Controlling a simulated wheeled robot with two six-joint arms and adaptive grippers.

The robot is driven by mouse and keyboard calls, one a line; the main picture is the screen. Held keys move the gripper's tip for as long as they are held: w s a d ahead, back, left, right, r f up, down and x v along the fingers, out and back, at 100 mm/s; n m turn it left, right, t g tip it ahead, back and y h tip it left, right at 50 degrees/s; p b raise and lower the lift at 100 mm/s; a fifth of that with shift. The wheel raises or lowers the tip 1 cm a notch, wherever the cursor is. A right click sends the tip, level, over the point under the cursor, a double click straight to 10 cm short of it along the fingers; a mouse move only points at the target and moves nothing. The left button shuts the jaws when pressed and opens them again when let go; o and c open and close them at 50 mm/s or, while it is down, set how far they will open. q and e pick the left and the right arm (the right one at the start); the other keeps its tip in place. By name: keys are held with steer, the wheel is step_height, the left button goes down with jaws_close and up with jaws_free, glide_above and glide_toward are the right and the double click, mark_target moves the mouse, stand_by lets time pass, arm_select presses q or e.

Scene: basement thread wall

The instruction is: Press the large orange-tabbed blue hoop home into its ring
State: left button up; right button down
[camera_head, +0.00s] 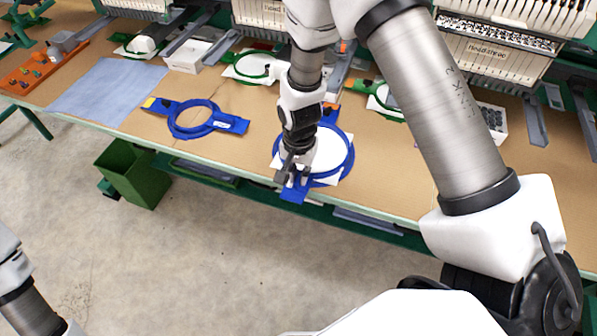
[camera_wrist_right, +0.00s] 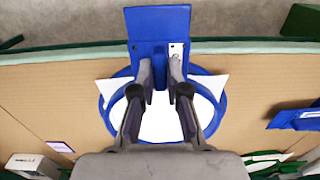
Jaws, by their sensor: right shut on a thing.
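The large blue hoop (camera_head: 350,160) lies near the front edge of the table around a white sheet. A bit of orange shows at its far side, partly behind my right arm. Its near blue tab (camera_head: 293,195) reaches over the table edge; this tab (camera_wrist_right: 158,27) also shows in the right wrist view. My right gripper (camera_head: 297,180) points down at the hoop's near side. In the wrist view its fingers (camera_wrist_right: 161,82) are shut on a blue part of the hoop by the tab. I cannot tell how deep the hoop sits in its ring. My left gripper is not in view.
A smaller blue hoop (camera_head: 190,120) with a yellow-ended tab lies to the left. A blue-grey cloth (camera_head: 108,90) and orange tray (camera_head: 35,75) are farther left. Embroidery machines line the back. A green bin (camera_head: 135,172) stands below the table edge.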

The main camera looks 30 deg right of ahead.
steer(key=shift+f, duration=0.35)
stand_by(1.0)
steer(key=c, duration=1.1)
jaws_free()
